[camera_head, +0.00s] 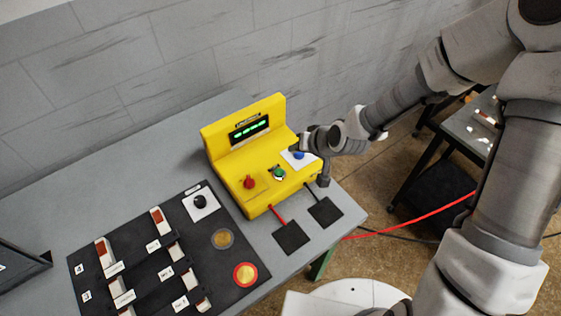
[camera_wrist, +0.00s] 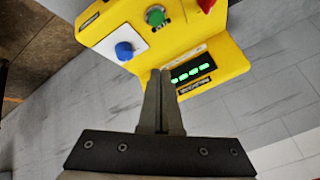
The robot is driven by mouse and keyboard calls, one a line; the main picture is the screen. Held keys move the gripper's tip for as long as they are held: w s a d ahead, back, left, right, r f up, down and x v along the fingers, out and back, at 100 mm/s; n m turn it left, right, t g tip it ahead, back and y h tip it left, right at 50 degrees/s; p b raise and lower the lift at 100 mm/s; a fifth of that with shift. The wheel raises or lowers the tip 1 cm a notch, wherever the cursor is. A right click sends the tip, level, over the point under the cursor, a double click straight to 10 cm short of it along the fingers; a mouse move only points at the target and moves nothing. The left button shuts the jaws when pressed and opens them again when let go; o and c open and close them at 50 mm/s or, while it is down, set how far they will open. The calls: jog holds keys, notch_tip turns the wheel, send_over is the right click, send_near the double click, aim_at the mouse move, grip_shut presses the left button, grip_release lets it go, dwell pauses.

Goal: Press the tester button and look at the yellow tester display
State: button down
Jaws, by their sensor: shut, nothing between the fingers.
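The yellow tester (camera_head: 228,150) stands on the grey table, and it fills the top of the wrist view (camera_wrist: 235,55). Its dark display (camera_head: 249,130) is lit with green characters, too small to read; it also shows in the wrist view (camera_wrist: 192,70). A blue button (camera_head: 299,155) sits on a white plate, beside a green button (camera_head: 279,173) and a red one (camera_head: 249,182). The blue button is clear in the wrist view (camera_wrist: 124,51). My gripper (camera_head: 297,146) is shut and empty, close to the blue button; in the wrist view the fingertips (camera_wrist: 161,73) appear apart from it.
Two dark pads (camera_head: 291,237) lie in front, with red and black leads. A wall (camera_head: 150,60) stands behind; a dark cart (camera_head: 450,130) is right.

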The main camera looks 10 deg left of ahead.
aim_at(281, 175)
jog(key=shift+s+a+f+m+y+p, duration=0.1)
jog(key=shift+a+m+y+p, duration=0.25)
jog(key=shift+a, duration=0.65)
jog(key=shift+s+a+m+y+p, duration=0.15)
jog(key=shift+a+y, duration=0.3)
jog(key=shift+a, duration=0.5)
jog(key=shift+w+f, duration=0.1)
jog(key=shift+f, duration=0.05)
notch_tip(281, 175, down, 9)
jog(key=b, duration=0.7)
jog(key=shift+r, duration=0.2)
jog(key=shift+f, duration=0.1)
jog(key=shift+f+b, duration=0.3)
jog(key=shift+b, duration=0.2)
jog(key=shift+f+b, duration=0.4)
dwell(0.7)
jog(key=shift+r, duration=0.1)
jog(key=shift+r+p, duration=0.55)
jog(key=shift+r, duration=0.2)
